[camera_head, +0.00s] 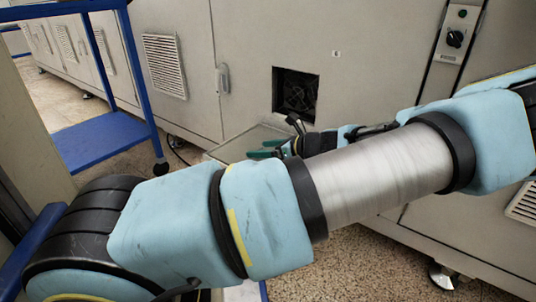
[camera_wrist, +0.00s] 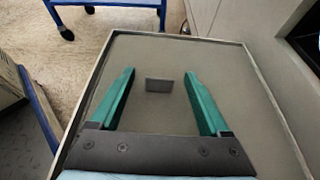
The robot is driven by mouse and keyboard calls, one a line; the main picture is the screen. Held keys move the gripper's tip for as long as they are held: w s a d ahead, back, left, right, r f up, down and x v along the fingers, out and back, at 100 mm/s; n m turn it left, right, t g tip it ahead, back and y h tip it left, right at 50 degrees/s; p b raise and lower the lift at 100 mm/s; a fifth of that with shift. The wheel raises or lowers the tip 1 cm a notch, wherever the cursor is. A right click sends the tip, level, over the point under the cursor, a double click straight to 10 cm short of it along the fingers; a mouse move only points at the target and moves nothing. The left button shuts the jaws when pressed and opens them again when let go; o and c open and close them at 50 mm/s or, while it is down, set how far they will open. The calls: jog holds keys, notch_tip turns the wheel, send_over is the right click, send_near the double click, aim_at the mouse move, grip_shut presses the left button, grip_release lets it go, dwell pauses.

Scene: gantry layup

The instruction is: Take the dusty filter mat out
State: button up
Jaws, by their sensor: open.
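My gripper (camera_head: 265,150) is open and empty, low in front of a cabinet, below and a little left of a square opening (camera_head: 296,93). In the wrist view its two green fingers (camera_wrist: 159,72) point over a grey tray-like surface with a raised rim (camera_wrist: 190,37). A small dark grey rectangle (camera_wrist: 158,86) lies on that surface, seen between the fingers and apart from both. I cannot tell whether it is the filter mat. A dark fan shows inside the opening. No dusty filter mat can be clearly made out in either view.
The beige cabinet (camera_head: 245,60) has a louvred vent (camera_head: 165,66), a handle (camera_head: 223,78) and a switch panel (camera_head: 455,40). A blue wheeled cart (camera_head: 100,133) stands to the left.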

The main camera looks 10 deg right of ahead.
grip_shut()
dwell(0.5)
jog(key=shift+r, duration=0.1)
